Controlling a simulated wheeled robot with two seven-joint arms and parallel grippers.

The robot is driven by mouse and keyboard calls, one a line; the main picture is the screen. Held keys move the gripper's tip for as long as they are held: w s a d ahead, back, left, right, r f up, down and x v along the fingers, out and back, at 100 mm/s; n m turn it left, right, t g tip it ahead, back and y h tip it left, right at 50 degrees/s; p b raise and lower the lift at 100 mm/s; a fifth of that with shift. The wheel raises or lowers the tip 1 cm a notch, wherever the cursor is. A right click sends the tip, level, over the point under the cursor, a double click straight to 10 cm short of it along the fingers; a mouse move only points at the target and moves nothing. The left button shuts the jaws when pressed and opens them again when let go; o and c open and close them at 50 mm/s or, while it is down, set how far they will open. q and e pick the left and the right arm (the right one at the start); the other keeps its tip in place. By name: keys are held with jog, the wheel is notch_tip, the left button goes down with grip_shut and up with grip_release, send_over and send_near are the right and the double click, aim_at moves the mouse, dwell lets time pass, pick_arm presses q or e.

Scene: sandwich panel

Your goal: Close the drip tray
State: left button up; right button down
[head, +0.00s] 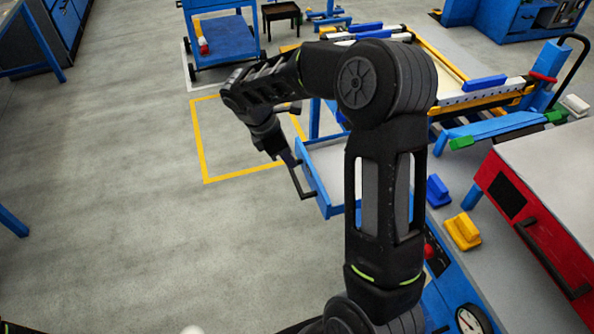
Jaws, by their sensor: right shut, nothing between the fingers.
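The drip tray (335,168) is a blue-walled drawer with a pale inside. It stands pulled out from the blue machine in the middle of the head view, with a black bar handle (304,190) on its front. My right gripper (279,152) is shut and empty, pointing down at the far end of the handle. I cannot tell whether it touches the handle or the tray front. My right arm hides part of the tray and of the machine behind it. My left gripper is not in view.
Yellow floor lines (205,150) mark a clear area left of the tray. A blue cart (222,40) stands at the back. A blue block (438,191), a yellow block (463,231) and a red box (520,200) with a black handle are on the right. The left floor is free.

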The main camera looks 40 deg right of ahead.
jog(key=p+x, duration=0.1)
jog(key=x, duration=0.8)
jog(key=shift+f, duration=0.4)
jog(key=shift+s+d, duration=0.1)
jog(key=shift+d, duration=0.05)
jog(key=s+d, duration=0.2)
jog(key=d, duration=0.5)
jog(key=s+d+p, duration=0.1)
jog(key=s+d, duration=0.2)
jog(key=d, duration=0.3)
jog(key=s+d, duration=0.2)
jog(key=d, duration=0.5)
jog(key=shift+s+d+p, duration=0.15)
jog(key=shift+d+p, duration=0.15)
jog(key=shift+p, duration=0.1)
jog(key=shift+d+r, duration=0.15)
jog(key=shift+d, duration=0.15)
